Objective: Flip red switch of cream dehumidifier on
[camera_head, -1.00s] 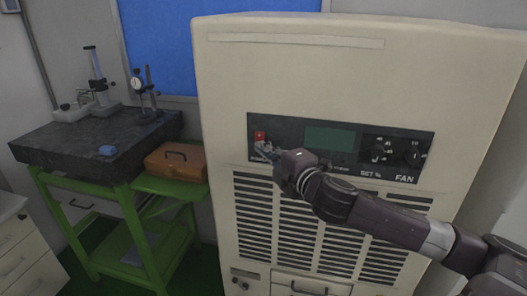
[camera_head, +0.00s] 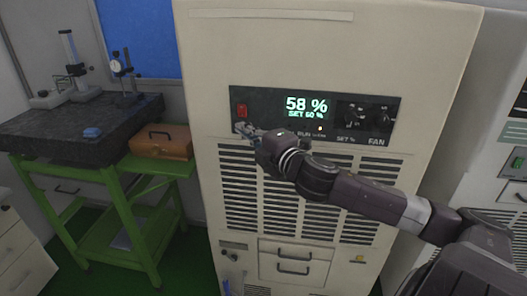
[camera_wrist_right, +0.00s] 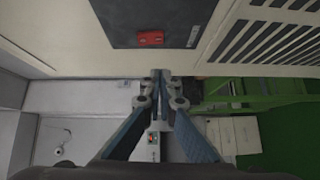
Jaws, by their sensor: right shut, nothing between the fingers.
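The cream dehumidifier (camera_head: 330,60) stands in front of me with a dark control panel. Its red switch (camera_head: 241,111) is at the panel's left end and also shows in the right wrist view (camera_wrist_right: 150,39). The display (camera_head: 306,106) is lit and reads 58 % and SET 60 %. A small light glows below it. My right gripper (camera_head: 240,128) is just below the red switch, with its fingertips shut and empty. In the right wrist view the fingertips (camera_wrist_right: 160,75) are together, apart from the switch. My left gripper is not in view.
A green bench (camera_head: 120,200) with a dark granite plate (camera_head: 70,130) and gauges stands at the left. An orange case (camera_head: 162,142) lies beside the dehumidifier. Vents and drawer handles are below the panel. Another cabinet (camera_head: 510,150) stands at the right.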

